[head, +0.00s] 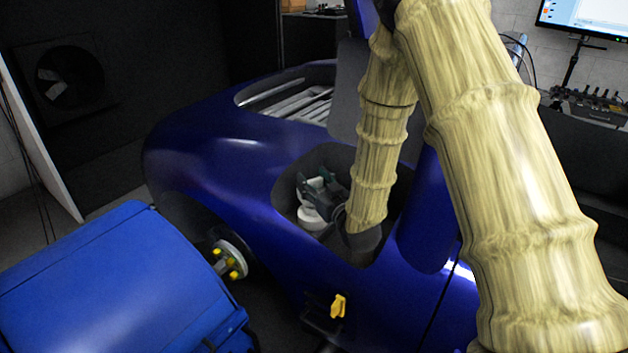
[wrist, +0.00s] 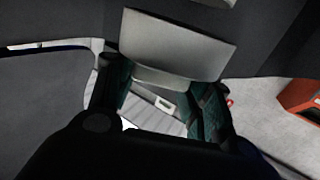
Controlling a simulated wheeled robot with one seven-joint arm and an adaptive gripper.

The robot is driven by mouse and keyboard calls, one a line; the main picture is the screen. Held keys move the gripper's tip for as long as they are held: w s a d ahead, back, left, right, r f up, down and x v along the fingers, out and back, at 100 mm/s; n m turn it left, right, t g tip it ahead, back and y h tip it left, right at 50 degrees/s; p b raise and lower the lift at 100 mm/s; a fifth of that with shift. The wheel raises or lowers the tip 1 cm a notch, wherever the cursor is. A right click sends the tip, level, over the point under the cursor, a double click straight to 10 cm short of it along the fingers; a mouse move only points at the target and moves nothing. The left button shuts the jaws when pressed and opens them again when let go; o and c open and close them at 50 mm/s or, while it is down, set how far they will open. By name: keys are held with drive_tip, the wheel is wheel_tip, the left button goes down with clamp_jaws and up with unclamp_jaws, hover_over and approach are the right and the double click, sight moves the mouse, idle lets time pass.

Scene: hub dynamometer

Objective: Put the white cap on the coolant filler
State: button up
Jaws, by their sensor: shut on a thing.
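My gripper (head: 318,190) reaches down into the opening in the blue car's body in the head view. In the wrist view its dark fingers (wrist: 160,88) are shut on a pale, curved piece, which I take to be the white cap (wrist: 180,45). In the head view only a small pale patch shows at the fingertips. A white rounded part (head: 311,218) lies just below the fingers in the opening. I cannot tell whether it is the coolant filler or touches the cap. My gripper and arm hide much of the opening.
The blue car body (head: 225,160) surrounds the opening, so its rim is close to my arm. A blue box-shaped unit (head: 110,285) stands at the lower left beside a hub with yellow nuts (head: 230,260). An orange-red block (wrist: 300,102) shows at the wrist view's right.

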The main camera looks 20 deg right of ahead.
drive_tip(key=shift+f+b, duration=0.85)
drive_tip(key=shift+f, duration=0.8)
drive_tip(key=shift+s+f+b, duration=0.1)
drive_tip(key=shift+f+b, duration=0.2)
drive_tip(key=shift+f, duration=0.25)
idle(0.5)
drive_tip(key=o, duration=0.7)
drive_tip(key=shift+o, duration=0.2)
drive_tip(key=s+d, duration=0.2)
drive_tip(key=s, duration=0.8)
drive_tip(key=shift+s, duration=0.4)
idle(0.6)
